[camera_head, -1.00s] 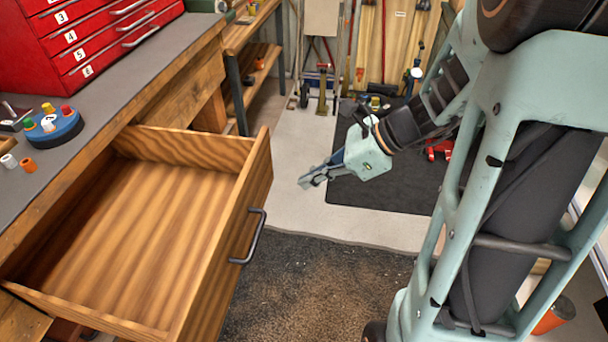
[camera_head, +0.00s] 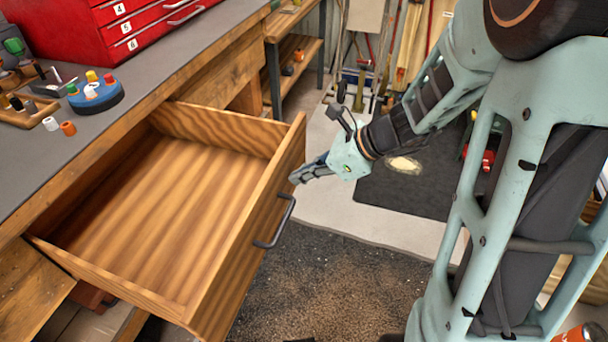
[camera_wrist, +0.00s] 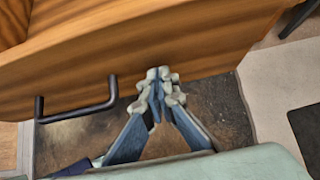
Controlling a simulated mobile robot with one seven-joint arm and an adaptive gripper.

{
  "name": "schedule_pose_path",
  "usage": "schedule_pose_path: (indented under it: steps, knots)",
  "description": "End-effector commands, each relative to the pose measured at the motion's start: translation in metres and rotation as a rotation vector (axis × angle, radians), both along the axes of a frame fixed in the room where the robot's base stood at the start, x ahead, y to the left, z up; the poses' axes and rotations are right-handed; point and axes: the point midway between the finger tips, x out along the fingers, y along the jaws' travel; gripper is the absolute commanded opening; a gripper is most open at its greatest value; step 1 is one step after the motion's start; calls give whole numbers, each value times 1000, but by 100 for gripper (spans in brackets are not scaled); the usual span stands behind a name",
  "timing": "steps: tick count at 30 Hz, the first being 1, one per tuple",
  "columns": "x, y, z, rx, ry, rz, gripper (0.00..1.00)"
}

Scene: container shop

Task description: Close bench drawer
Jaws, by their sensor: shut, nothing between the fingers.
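The wooden bench drawer (camera_head: 180,205) stands pulled out from the workbench (camera_head: 150,75), and its inside looks empty. Its dark bar handle (camera_head: 276,222) is on the front panel (camera_head: 255,235). My gripper (camera_head: 296,178) is shut and empty, close to the far end of the drawer front in the head view. In the wrist view my gripper's closed fingertips (camera_wrist: 160,78) are at the drawer front (camera_wrist: 180,50), to the right of the handle (camera_wrist: 75,112). I cannot tell whether they touch the wood.
A red tool chest (camera_head: 110,35) and a round blue holder (camera_head: 96,98) with colored pieces stand on the bench top. A dark mat (camera_head: 420,190) lies on the floor beyond my gripper. The floor in front of the drawer is clear.

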Motion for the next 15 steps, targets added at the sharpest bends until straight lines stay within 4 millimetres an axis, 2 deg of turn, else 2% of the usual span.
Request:
schedule_pose_path:
  steps: [5,8,11,15]
  knots:
    - [1,4,0,0,0,1,0]
    - [4,13,0,0,-1,5,0]
    - [10,30,0,1,0,6,0]
    - [21,65,1,2,1,10,0]
